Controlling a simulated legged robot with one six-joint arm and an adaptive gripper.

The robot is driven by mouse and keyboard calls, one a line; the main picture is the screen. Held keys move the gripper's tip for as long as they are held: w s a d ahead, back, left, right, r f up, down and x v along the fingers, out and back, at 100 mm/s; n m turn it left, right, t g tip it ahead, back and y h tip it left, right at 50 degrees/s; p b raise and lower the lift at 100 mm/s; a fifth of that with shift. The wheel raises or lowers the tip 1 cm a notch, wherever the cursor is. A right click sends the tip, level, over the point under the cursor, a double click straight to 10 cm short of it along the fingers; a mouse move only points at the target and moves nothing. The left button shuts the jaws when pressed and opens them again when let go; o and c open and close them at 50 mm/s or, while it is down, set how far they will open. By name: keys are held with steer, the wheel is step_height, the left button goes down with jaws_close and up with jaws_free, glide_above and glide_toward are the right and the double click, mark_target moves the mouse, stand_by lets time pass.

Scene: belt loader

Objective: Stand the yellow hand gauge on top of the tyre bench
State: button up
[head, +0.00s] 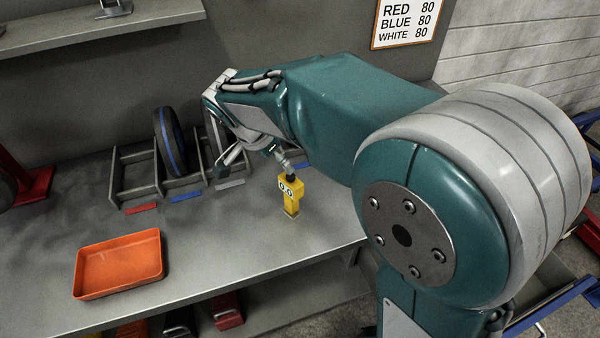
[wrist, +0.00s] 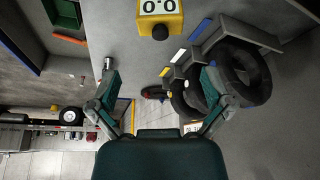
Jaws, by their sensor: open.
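The yellow hand gauge (head: 290,194) appears to stand upright on the grey tyre bench (head: 235,255), right of the rack and near the bench's right end. The gauge lies beyond the fingertips there. In the head view one finger is close to its black top; contact is unclear.
A rack (head: 135,180) with a blue-striped tyre (head: 169,142) and coloured tags stands at the back of the bench. An orange tray (head: 119,265) lies front left. A shelf (head: 110,28) hangs above. Bins sit under the bench. The middle of the bench is clear.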

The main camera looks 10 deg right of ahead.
steer(key=s+d+r+n+t+y, duration=0.1)
steer(key=s+d+n, duration=0.4)
steer(key=s, duration=0.5)
steer(key=s+d+r+n+t+y, duration=0.2)
steer(key=s+d+n, duration=0.4)
steer(key=s, duration=0.4)
steer(key=shift+d+r+y, duration=0.4)
steer(key=shift+d+r, duration=0.3)
steer(key=shift+r, duration=0.15)
